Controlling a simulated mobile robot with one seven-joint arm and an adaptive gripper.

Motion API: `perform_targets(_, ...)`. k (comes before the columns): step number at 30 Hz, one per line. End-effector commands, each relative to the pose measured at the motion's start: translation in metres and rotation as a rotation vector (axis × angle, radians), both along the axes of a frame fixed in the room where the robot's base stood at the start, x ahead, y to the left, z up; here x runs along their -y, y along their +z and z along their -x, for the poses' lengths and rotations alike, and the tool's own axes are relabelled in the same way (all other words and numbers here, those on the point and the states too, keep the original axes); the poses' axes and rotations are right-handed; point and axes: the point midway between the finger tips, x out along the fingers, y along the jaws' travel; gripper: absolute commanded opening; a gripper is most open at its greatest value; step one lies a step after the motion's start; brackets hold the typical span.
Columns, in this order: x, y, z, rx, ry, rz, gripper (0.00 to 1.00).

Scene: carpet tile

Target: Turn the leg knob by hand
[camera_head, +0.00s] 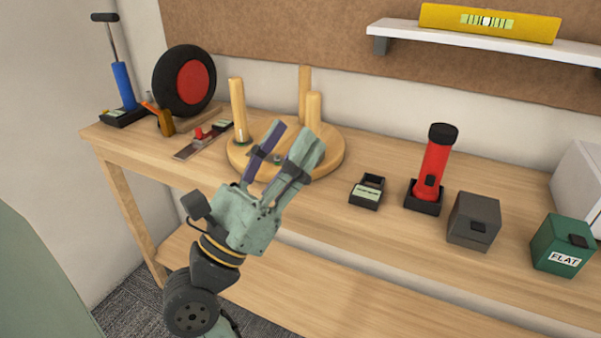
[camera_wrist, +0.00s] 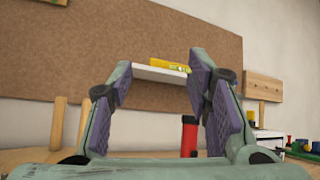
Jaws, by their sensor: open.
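A round wooden stool (camera_head: 328,155) lies upside down on the workbench, its light wooden legs pointing up. The left leg (camera_head: 238,105) has a dark green and metal fitting at its foot. Two more legs stand at the back (camera_head: 305,85) and right (camera_head: 313,110). A small green fitting (camera_head: 277,158) shows on the disc between my fingers; I cannot tell which fitting is the leg knob. My gripper (camera_head: 292,138) is open and empty, in front of and over the stool, hiding part of it. In the wrist view its fingers (camera_wrist: 160,72) are spread, with legs (camera_wrist: 57,122) to the left.
A black wheel with red hub (camera_head: 193,82), a blue pump (camera_head: 123,85) and small tools (camera_head: 200,138) are left. A small black box (camera_head: 367,192), red flashlight (camera_head: 434,165), grey box (camera_head: 474,220) and green "FLAT" box (camera_head: 562,245) are right. A shelf (camera_head: 480,42) holds a yellow level (camera_head: 488,22).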

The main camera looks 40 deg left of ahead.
Motion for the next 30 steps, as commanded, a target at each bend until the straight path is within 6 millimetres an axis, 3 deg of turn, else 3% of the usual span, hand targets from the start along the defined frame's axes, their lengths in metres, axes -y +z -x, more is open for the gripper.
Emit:
perform_targets(1, -0.008, -0.028, -0.018, -0.130, 0.062, -0.042, 0.45)
perform_targets(4, -0.031, -0.078, -0.043, -0.372, 0.174, -0.078, 0.45)
perform_targets(6, -0.048, -0.107, -0.049, -0.506, 0.240, -0.080, 0.45)
perform_targets(10, -0.071, -0.141, -0.050, -0.665, 0.319, -0.064, 0.45)
perform_targets(17, -0.081, -0.151, -0.063, -0.720, 0.342, -0.053, 0.45)
perform_targets(30, -0.099, -0.150, -0.138, -0.718, 0.343, -0.054, 0.45)
